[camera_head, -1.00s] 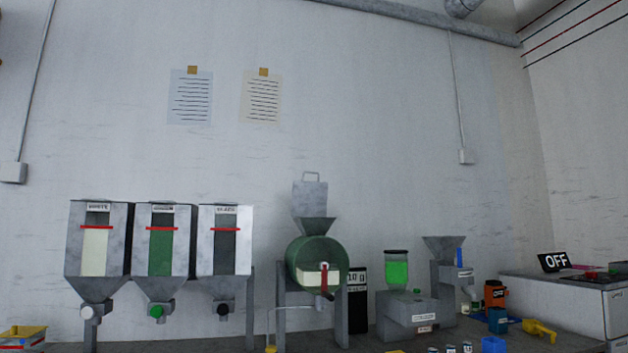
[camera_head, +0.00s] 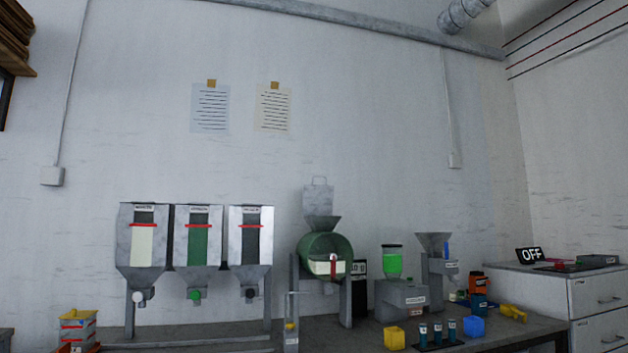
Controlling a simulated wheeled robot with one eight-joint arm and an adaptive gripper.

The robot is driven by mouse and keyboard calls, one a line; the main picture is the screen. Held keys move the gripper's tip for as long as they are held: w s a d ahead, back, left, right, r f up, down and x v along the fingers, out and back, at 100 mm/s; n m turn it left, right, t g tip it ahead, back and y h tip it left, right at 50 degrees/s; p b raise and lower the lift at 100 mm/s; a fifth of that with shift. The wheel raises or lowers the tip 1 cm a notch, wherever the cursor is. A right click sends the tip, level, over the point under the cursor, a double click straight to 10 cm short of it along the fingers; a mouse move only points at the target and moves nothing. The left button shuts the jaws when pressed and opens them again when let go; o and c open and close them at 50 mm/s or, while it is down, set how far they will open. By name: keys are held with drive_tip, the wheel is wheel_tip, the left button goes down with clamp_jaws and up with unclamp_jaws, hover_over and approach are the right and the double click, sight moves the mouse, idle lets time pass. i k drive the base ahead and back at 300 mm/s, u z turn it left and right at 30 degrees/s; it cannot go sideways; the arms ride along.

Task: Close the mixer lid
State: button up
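The mixer (camera_head: 324,254) is a green drum on grey legs at the back of the bench, with a red handle and a pale window on its front. A grey funnel (camera_head: 321,226) sits on top of the drum. The mixer lid (camera_head: 319,200), a grey plate with a small handle on its upper edge, stands upright behind the funnel, so the lid is open. My gripper is not in view.
Three grey hoppers (camera_head: 196,236) stand left of the mixer. A machine with a green jar (camera_head: 392,263) and a funnel-topped machine (camera_head: 436,257) stand to its right.

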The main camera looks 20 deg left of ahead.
sight(318, 200)
drive_tip(key=k, duration=0.55)
drive_tip(key=u, duration=0.65)
drive_tip(key=i, duration=1.45)
drive_tip(key=z, duration=0.4)
